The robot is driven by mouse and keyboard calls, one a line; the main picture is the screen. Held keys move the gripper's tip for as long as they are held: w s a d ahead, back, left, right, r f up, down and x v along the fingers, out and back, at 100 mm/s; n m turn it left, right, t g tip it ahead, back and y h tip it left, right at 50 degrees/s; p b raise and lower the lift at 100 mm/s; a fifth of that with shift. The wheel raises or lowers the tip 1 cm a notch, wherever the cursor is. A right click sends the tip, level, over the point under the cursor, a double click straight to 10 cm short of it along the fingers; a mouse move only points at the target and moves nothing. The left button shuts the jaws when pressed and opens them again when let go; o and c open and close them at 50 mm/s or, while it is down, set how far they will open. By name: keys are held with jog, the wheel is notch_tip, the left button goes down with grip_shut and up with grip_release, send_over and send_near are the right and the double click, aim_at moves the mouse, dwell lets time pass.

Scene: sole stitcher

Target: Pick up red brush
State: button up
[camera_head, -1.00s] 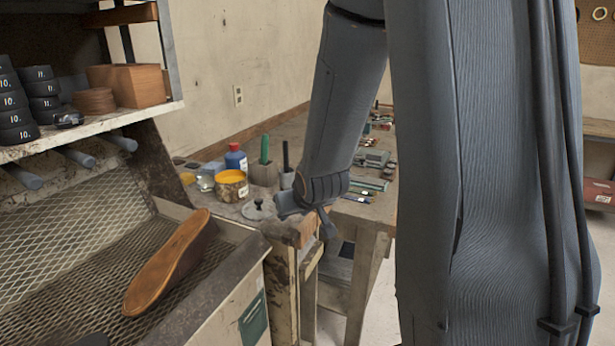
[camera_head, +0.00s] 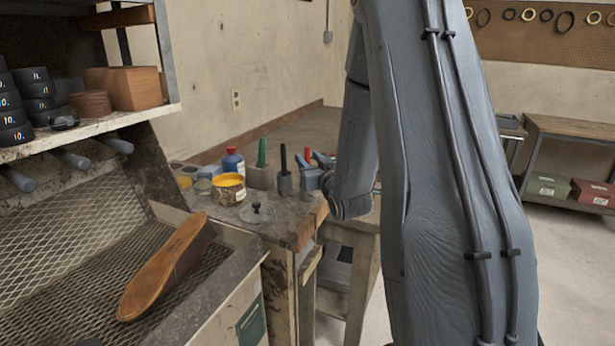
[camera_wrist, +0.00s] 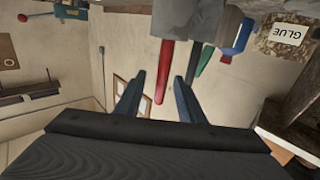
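The red brush shows as a slim red handle (camera_head: 307,153) just past my gripper in the head view. In the wrist view, which looks upside down, the red brush (camera_wrist: 165,72) extends from a grey holder (camera_wrist: 185,18) and lies between the two fingers. My gripper (camera_wrist: 160,80) is open, one finger on each side of the handle, with visible gaps. In the head view my gripper (camera_head: 312,161) is at the back of the bench, with its blue fingers apart. The brush's lower part is hidden.
A black handle (camera_head: 283,157) and a green handle (camera_head: 262,152) stand close to the left. A blue bottle (camera_head: 234,162), a yellow pot (camera_head: 228,190) and a small knobbed lid (camera_head: 256,213) are also on the bench (camera_head: 285,232). A shoe sole (camera_head: 165,265) lies in front.

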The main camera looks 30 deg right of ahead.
jog(key=shift+w+d+f+p, duration=0.15)
jog(key=shift+w+p, duration=0.9)
jog(key=shift+w, duration=1.45)
grip_shut()
